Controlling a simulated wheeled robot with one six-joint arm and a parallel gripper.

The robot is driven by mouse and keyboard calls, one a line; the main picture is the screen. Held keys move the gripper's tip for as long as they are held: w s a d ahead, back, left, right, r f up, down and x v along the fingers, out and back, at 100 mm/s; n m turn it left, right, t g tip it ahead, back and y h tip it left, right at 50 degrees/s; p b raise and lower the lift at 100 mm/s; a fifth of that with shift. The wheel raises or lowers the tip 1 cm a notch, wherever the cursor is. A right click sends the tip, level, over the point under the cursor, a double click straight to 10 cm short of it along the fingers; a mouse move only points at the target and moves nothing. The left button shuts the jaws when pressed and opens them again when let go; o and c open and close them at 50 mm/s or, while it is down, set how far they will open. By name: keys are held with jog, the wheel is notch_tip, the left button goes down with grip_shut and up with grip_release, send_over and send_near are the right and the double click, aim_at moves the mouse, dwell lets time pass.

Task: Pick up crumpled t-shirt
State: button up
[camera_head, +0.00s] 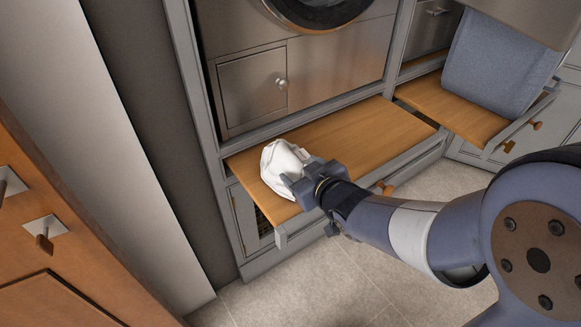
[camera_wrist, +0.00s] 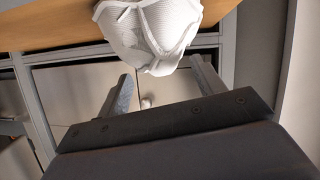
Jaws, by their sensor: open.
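The crumpled t-shirt (camera_head: 278,167) is a white bunched cloth at the left end of a pulled-out wooden shelf (camera_head: 340,140). In the wrist view the t-shirt (camera_wrist: 150,32) is at the top centre, beyond and between the spread fingers. My gripper (camera_head: 292,178) is right at the cloth's near right side in the head view and hides part of it. In the wrist view my gripper (camera_wrist: 162,85) is open, with a finger on each side and nothing visibly clamped. I cannot tell whether the fingers touch the cloth.
A grey-blue fabric bin (camera_head: 495,70) stands on another pulled-out wooden shelf at the upper right. A cabinet door with a round knob (camera_head: 281,84) is behind the shelf. A wooden door (camera_head: 50,220) is at the left. Tiled floor (camera_head: 300,285) is clear below.

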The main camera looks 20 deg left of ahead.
jog(key=x, duration=0.4)
jog(key=shift+w+a+f+b, duration=0.15)
jog(key=shift+a+b, duration=0.1)
jog(key=shift+b, duration=0.1)
jog(key=shift+c, duration=0.5)
jog(key=c, duration=1.1)
